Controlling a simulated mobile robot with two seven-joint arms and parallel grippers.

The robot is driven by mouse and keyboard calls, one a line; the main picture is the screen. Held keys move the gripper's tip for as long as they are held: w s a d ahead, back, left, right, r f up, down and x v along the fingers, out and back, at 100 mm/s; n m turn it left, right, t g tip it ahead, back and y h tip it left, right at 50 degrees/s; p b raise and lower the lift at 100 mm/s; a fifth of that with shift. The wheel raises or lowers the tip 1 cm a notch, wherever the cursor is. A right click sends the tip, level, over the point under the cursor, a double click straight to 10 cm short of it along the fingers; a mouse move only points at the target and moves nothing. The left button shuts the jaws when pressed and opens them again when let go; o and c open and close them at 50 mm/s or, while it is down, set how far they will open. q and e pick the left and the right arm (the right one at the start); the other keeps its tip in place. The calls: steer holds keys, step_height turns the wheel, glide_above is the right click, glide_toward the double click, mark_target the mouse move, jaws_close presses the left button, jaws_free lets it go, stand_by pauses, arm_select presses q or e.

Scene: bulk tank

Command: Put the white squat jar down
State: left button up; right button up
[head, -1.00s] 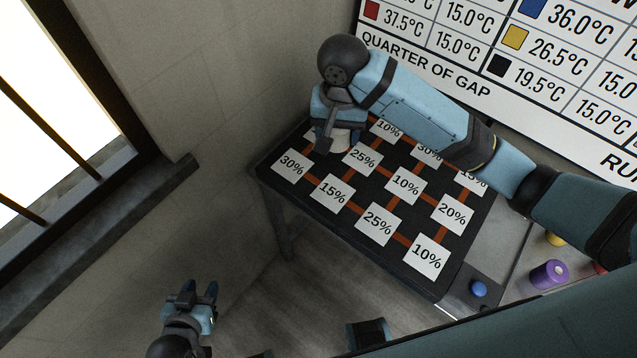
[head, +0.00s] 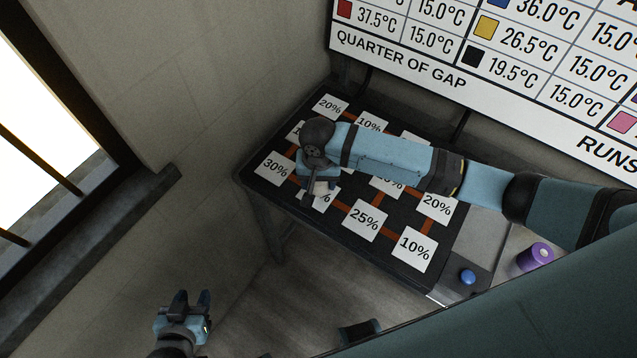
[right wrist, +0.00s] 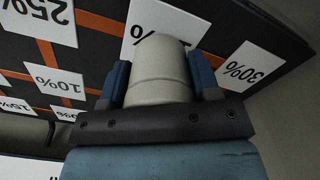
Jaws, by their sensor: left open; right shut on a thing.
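The white squat jar (right wrist: 160,72) is between the two blue fingers of my right gripper (right wrist: 162,85) in the right wrist view. In the head view only a small pale part of the jar (head: 320,187) shows below my right gripper (head: 312,184), which is shut on it. Jar and gripper are over the near left part of the black board (head: 335,218), beside the 30% card (head: 275,168) and in front of another card. I cannot tell whether the jar touches the board. My left gripper (head: 188,300) is open and empty, low at the left, away from the board.
The board carries several white percentage cards joined by orange lines. A blue button (head: 467,277) and a purple cylinder (head: 535,257) are at the right. A wall chart (head: 480,60) stands behind. A barred window (head: 50,150) is at the left.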

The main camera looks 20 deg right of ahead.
step_height(320, 180, down, 2)
steer(key=shift+f, duration=0.1)
steer(key=shift+f, duration=0.1)
steer(key=o, duration=1)
step_height(320, 180, up, 12)
steer(key=shift+r, duration=0.15)
stand_by(0.3)
